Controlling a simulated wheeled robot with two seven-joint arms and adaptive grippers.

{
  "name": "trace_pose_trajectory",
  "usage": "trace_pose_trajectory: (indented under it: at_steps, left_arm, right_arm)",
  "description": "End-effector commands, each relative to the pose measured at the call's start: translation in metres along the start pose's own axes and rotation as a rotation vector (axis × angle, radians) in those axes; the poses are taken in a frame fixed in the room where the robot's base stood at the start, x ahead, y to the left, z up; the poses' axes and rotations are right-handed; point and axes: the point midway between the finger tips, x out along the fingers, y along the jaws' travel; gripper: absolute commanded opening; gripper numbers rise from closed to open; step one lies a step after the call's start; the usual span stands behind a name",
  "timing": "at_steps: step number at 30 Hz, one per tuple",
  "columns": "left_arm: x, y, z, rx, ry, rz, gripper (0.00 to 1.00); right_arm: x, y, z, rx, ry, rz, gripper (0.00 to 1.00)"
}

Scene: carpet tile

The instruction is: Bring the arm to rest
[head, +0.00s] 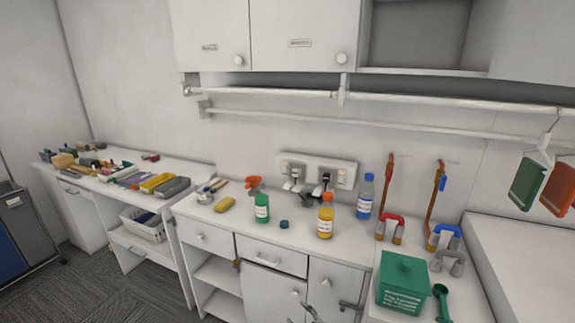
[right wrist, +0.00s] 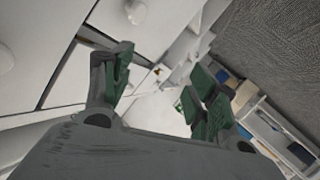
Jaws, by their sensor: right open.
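My right gripper (right wrist: 162,88) shows in the right wrist view, its two green-padded fingers spread apart with nothing between them. It hangs in front of white cabinet fronts (right wrist: 110,35), which look tilted in that view, with the grey carpet (right wrist: 270,45) at the upper right. My left gripper is not in view.
A white counter (head: 290,232) holds a green bottle (head: 262,208), an orange bottle (head: 326,217), a blue bottle (head: 365,196) and a green box (head: 402,283). A cluttered bench (head: 95,178) stands at left. Carpet (head: 95,285) at lower left is clear.

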Motion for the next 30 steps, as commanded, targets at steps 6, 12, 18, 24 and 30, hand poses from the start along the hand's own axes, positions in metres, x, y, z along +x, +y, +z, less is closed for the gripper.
trace_pose_trajectory:
  at_steps: [6,12,18,24,30]
  left_arm:
    - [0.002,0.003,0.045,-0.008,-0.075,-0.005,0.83]
    - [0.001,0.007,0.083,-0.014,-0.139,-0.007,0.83]
    - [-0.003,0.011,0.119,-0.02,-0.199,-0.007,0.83]
    - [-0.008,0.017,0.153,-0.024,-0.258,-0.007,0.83]
    - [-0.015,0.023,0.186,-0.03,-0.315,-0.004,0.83]
  right_arm:
    - [-0.045,-0.037,0.086,0.12,-0.187,0.041,0.59]
    - [-0.093,-0.074,0.156,0.216,-0.353,0.066,0.59]
    - [-0.149,-0.116,0.216,0.306,-0.516,0.081,0.59]
    - [-0.211,-0.162,0.268,0.392,-0.677,0.086,0.59]
    - [-0.278,-0.21,0.308,0.472,-0.833,0.083,0.59]
